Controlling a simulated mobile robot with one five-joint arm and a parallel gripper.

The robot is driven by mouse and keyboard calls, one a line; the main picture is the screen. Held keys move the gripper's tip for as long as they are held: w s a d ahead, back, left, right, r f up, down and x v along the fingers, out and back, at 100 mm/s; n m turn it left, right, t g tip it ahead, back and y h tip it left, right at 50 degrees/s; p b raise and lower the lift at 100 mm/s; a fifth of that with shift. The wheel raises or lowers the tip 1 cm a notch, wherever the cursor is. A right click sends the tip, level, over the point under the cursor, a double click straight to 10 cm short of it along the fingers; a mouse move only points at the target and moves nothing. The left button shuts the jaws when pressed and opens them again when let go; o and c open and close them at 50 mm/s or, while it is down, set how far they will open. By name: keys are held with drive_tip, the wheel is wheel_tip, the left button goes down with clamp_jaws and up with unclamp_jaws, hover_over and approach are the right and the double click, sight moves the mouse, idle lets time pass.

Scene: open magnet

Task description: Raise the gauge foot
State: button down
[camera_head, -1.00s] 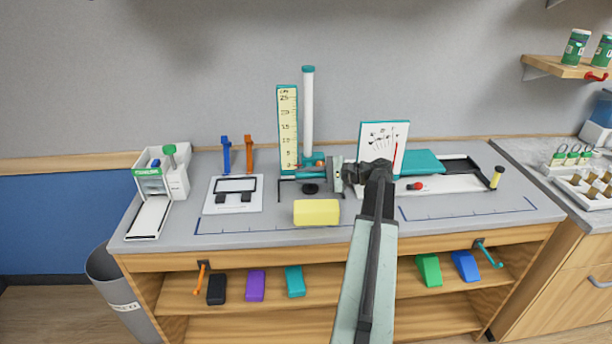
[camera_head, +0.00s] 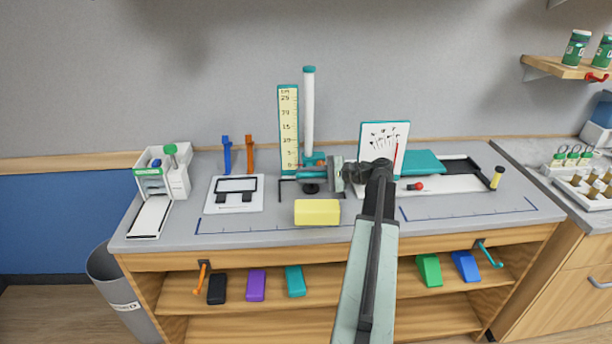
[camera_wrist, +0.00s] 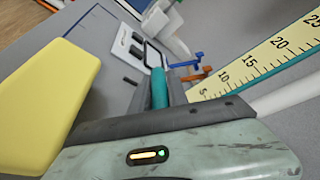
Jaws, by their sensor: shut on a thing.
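The height gauge stands at the back middle of the bench, with a white column (camera_head: 309,115) and a yellow scale board (camera_head: 289,130) beside it. A teal bar (camera_head: 312,174) sticks out from low on the column, near the bottom of the scale. A dark round foot (camera_head: 311,188) shows under it, close to the worktop; whether it touches is unclear. My gripper (camera_head: 332,174) comes from the right and is shut on the teal bar. In the wrist view the teal bar (camera_wrist: 159,88) lies between my gripper's fingers (camera_wrist: 165,95). A yellow block (camera_head: 317,212) lies in front of the gauge.
A white plate with a black frame (camera_head: 235,192) and blue and orange hooks (camera_head: 227,155) stand left of the gauge. A white dial board (camera_head: 383,146) stands close behind my wrist, with a teal block (camera_head: 425,162) to its right. The front left worktop is clear.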

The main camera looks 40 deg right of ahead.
wheel_tip(320, 180, up, 22)
drive_tip(key=p, duration=2.2)
drive_tip(key=shift+r, duration=0.25)
drive_tip(key=c, duration=1.3)
unclamp_jaws()
drive_tip(key=shift+d, duration=0.1)
drive_tip(key=p+v, duration=0.2)
drive_tip(key=v, duration=0.5)
drive_tip(key=shift+s+d, duration=0.15)
drive_tip(key=shift+s, duration=0.2)
